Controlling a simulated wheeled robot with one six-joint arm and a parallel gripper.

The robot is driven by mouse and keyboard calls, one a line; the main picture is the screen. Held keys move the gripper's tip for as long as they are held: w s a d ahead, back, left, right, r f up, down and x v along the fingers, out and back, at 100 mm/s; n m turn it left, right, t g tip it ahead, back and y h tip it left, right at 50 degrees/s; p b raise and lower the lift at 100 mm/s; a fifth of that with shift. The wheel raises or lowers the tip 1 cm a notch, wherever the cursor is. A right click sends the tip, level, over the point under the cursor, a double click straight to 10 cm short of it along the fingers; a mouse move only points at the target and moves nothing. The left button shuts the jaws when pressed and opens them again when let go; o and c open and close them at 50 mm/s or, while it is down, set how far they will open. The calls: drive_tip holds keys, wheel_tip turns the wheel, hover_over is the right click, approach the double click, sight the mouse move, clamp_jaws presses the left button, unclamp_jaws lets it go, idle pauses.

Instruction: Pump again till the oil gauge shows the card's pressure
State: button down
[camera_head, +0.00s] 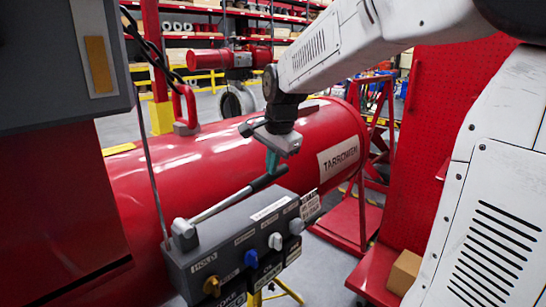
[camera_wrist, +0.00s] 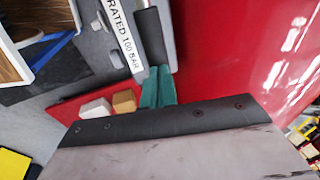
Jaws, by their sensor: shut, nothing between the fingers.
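The pump lever (camera_head: 225,203) is a metal rod with a black grip, rising to the right from the grey pump block (camera_head: 235,240). My gripper (camera_head: 272,165) has teal fingertips, shut and empty, at the upper end of the black grip. They look to touch it or sit just above it; I cannot tell which. In the wrist view the teal fingertips (camera_wrist: 158,86) are together, at the near end of the black grip (camera_wrist: 151,38). A label reading "RATED 100 BAR" (camera_wrist: 124,35) shows beside it. I cannot make out the oil gauge or the pressure card.
A large red cylinder (camera_head: 210,155) lies behind the block. The block's front has a brass knob (camera_head: 212,286), a blue knob (camera_head: 251,258) and grey knobs. A dark cabinet (camera_head: 60,70) stands at left, a red perforated panel (camera_head: 450,120) at right. A cardboard box (camera_head: 404,271) sits low right.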

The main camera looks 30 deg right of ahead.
drive_tip(key=shift+w+d+f, duration=0.1)
drive_tip(key=shift+d+f, duration=0.05)
drive_tip(key=shift+f, duration=0.6)
drive_tip(key=shift+d+f, duration=0.15)
drive_tip(key=shift+f, duration=0.6)
drive_tip(key=d+v, duration=0.1)
drive_tip(key=v, duration=1.3)
drive_tip(key=shift+w+d, duration=0.2)
